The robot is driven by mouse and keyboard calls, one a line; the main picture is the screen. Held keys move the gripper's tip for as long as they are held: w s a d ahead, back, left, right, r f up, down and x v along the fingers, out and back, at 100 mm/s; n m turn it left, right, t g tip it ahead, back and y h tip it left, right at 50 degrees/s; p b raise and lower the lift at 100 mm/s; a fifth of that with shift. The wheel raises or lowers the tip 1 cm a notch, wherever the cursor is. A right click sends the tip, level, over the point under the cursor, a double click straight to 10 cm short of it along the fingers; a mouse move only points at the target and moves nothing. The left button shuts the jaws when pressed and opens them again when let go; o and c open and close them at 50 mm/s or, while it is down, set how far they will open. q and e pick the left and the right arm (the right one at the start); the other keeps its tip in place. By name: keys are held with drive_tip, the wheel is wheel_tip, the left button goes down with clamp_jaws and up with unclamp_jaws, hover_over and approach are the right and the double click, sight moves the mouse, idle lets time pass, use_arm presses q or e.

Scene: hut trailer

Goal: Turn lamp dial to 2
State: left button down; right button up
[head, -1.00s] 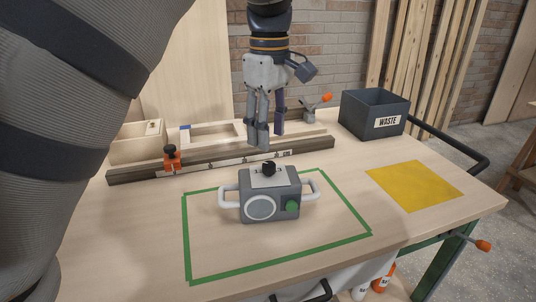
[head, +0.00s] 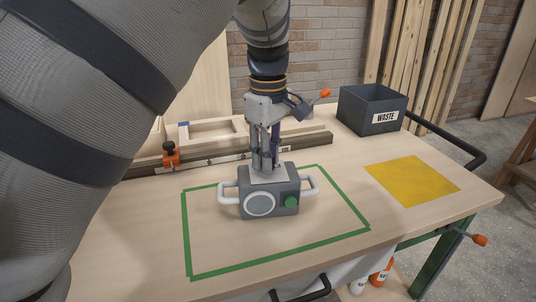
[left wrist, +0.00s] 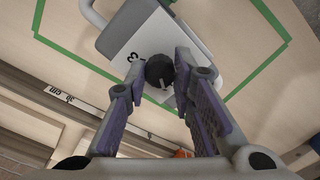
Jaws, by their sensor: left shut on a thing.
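The grey lamp (head: 270,203) stands upright on the bench inside the green outline, with a round light face, a green knob on its front and a white handle on each side. My left gripper (head: 267,167) points straight down onto its top plate. In the left wrist view, the black dial (left wrist: 159,71) with a white pointer line sits between the fingertips of my left gripper (left wrist: 160,80), which is shut on it. A digit shows on the white plate (left wrist: 133,55) beside the dial; the other markings are hidden. My right gripper is not in view.
A dark waste bin (head: 371,108) stands at the back right, with a yellow mat (head: 411,180) in front of it. A long rail with an orange clamp (head: 171,154) and wooden frames lie behind the lamp. The bench inside the green tape (head: 275,258) is clear around the lamp.

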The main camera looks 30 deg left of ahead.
use_arm(q)
drive_tip(key=shift+m, duration=0.4)
drive_tip(key=m, duration=0.5)
drive_tip(key=shift+m, duration=0.3)
drive_tip(key=m, duration=0.5)
drive_tip(key=shift+m, duration=0.4)
drive_tip(key=c, duration=1.4)
unclamp_jaws()
drive_tip(key=shift+o, duration=0.2)
drive_tip(key=shift+r, duration=0.1)
